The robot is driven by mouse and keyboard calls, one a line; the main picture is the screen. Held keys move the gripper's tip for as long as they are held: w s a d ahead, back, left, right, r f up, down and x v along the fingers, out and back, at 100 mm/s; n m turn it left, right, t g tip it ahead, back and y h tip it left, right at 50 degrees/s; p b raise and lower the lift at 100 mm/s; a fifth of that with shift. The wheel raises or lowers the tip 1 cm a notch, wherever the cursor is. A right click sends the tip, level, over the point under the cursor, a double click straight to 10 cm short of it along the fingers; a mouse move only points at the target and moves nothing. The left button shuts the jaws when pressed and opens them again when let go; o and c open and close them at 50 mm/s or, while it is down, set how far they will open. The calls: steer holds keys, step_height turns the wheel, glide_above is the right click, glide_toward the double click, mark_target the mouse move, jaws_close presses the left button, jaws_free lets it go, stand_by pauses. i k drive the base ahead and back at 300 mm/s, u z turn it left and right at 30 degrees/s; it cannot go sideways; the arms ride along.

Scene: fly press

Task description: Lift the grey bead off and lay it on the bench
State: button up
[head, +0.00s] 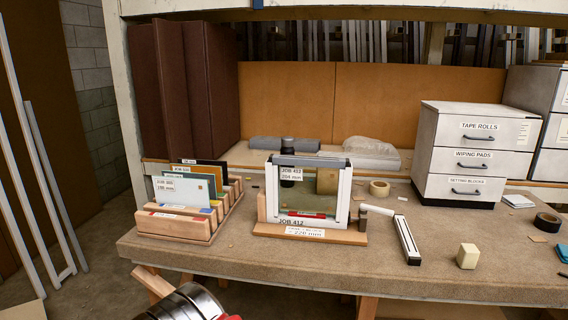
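The grey bead (309,161) is a dark grey strip lying along the top of a small white-sided frame (344,197). The frame stands upright on a wooden base (262,229) on the bench (430,275), around a greenish pane (318,201) with a job label. A red strip shows low in the frame. A banded metal part of my arm (190,302) shows at the bottom left edge. The fingers of my gripper are out of the picture. Nothing is seen touching the bead.
A wooden rack of labelled cards (180,229) stands left of the frame. A white-and-black strip (407,240) and a cream block (467,256) lie to the right. White drawers (473,150) stand at the back right.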

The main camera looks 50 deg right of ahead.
mark_target(300, 161)
steer(key=u, duration=0.45)
steer(key=i, duration=1.45)
steer(key=z, duration=2.75)
